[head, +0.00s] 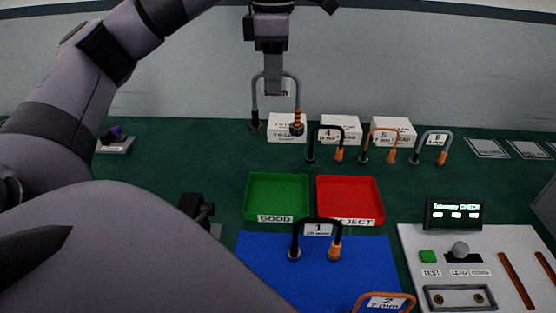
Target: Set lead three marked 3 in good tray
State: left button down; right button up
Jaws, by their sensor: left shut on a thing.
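My left gripper (274,88) is shut on the top of a grey arched lead (255,98) and holds it upright at the back of the table. Its label is mostly hidden by the fingers, so I cannot read its number. One leg end is dark, the other striped orange and black. It hangs in front of the left white block (287,138); I cannot tell whether it touches anything. The green tray marked GOOD (278,188) is empty, nearer than the held lead. My right gripper is not in view.
The red REJECT tray (350,195) adjoins the green one. Lead 1 (318,228) stands on the blue mat (270,270), with an orange lead (385,300) nearer. Leads 4 (327,130), 5 (383,133) and 6 (435,138) stand behind. A test panel (420,245) is at right.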

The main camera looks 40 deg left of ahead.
pick_arm(q)
jog(key=shift+w+a+f, duration=0.1)
jog(key=shift+f, duration=0.05)
notch_tip(320, 180, down, 20)
jog(key=b, duration=0.6)
jog(key=shift+r, duration=0.2)
jog(key=shift+f, duration=0.15)
jog(key=c, duration=1.1)
grip_release()
